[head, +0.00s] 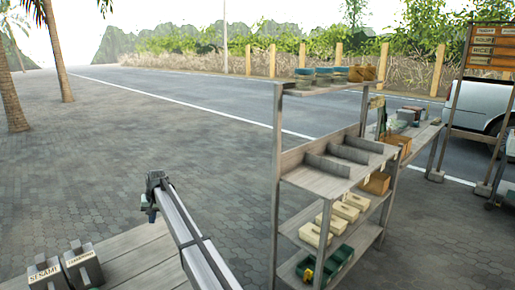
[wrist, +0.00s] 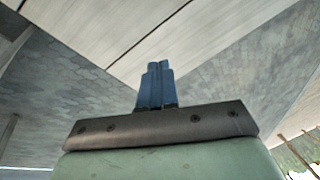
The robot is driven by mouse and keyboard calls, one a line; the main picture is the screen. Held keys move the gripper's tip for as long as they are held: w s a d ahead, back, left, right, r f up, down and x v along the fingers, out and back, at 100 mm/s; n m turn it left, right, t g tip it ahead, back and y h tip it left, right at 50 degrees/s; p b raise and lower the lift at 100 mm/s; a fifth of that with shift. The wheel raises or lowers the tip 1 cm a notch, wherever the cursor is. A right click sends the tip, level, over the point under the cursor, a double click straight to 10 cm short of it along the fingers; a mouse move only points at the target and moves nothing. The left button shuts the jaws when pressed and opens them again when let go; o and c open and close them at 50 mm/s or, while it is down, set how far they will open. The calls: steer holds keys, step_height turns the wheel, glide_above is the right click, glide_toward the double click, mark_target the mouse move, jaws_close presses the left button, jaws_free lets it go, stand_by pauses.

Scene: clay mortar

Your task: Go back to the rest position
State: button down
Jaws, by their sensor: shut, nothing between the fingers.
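My gripper (head: 151,216) is at the far end of my raised arm in the head view, at the edge of the wooden table (head: 130,262). In the wrist view its two blue fingers (wrist: 156,84) are together and hold nothing. Wooden planks (wrist: 100,35) and grey paving show beyond the fingertips. The gripper touches no object that I can see.
Two dark containers, one labelled SESAME (head: 47,272), stand at the table's lower left. A shelf rack (head: 340,185) with pale boxes and a green crate (head: 325,264) stands right of my arm. Open paving (head: 150,140) lies beyond the table.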

steer(key=w+d+f+m+t, duration=0.15)
steer(key=w+d+f, duration=0.25)
steer(key=d+f, duration=0.5)
steer(key=w+d+f+m, duration=0.3)
steer(key=w+d+f, duration=0.15)
steer(key=d, duration=0.75)
steer(key=s+d+f+g+h, duration=0.1)
steer(key=s+d+f+g, duration=0.1)
steer(key=s+d+f, duration=1.55)
steer(key=s+d+f+g+h, duration=0.1)
steer(key=s+d+f+g, duration=0.1)
steer(key=s+d+f, duration=1.05)
steer(key=s+d+g, duration=0.2)
steer(key=s+d, duration=0.1)
steer(key=s, duration=1.1)
steer(key=s+d+f+g+h, duration=0.1)
steer(key=s+d, duration=0.3)
steer(key=s, duration=1.1)
steer(key=s+d+f+g, duration=0.1)
steer(key=s+d, duration=0.3)
steer(key=s, duration=1)
steer(key=shift+s+d+g, duration=0.15)
steer(key=shift+d+g, duration=0.1)
steer(key=shift+g, duration=0.6)
